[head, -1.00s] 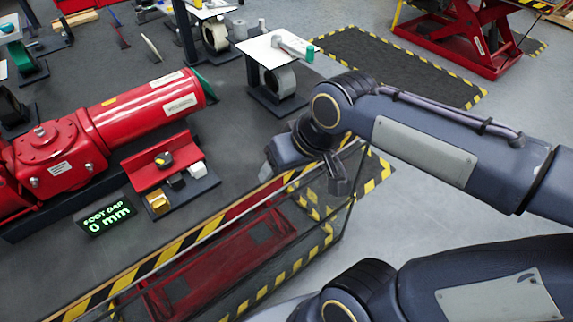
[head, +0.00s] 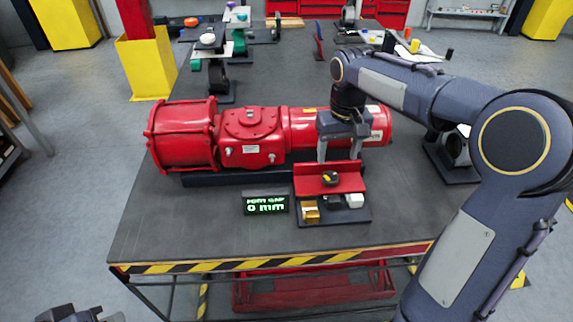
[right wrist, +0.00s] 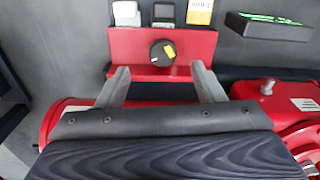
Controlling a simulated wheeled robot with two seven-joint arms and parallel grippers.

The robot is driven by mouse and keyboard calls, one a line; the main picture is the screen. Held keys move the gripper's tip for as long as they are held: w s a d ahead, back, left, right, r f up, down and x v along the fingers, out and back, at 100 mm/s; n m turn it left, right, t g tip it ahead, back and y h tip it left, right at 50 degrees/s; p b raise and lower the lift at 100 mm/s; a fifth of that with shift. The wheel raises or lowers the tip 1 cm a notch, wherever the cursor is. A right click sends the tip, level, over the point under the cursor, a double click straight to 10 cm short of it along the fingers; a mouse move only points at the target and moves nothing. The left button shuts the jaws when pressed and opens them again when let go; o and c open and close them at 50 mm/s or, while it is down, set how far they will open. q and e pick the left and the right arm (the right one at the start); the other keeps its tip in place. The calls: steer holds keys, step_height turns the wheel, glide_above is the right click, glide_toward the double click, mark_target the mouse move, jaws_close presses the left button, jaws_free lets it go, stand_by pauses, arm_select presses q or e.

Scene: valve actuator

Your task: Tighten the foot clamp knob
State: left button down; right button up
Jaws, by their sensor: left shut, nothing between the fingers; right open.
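The foot clamp knob (head: 330,179) is a small black knob with a yellow mark on a red bracket (head: 308,184), in front of the red actuator (head: 250,137). In the right wrist view the knob (right wrist: 163,53) faces me near the top centre. My right gripper (head: 338,160) is open and empty. Its two fingers stand either side of the knob's line, just short of the knob and apart from it. My left gripper (head: 82,315) shows only partly at the bottom left edge, shut and empty, far from the clamp.
A display (head: 265,204) left of the bracket reads foot gap 0 mm. A gold block (head: 311,212), a dark block and a white block (head: 355,201) sit before the bracket. The table front (head: 180,267) has a striped edge. The table's left front is clear.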

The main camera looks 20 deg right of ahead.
mark_target(331, 177)
steer(key=shift+w+a+f, duration=0.25)
steer(key=shift+w, duration=0.2)
step_height(331, 177, down, 8)
steer(key=shift+r, duration=0.2)
steer(key=shift+c, duration=0.4)
steer(key=c, duration=0.9)
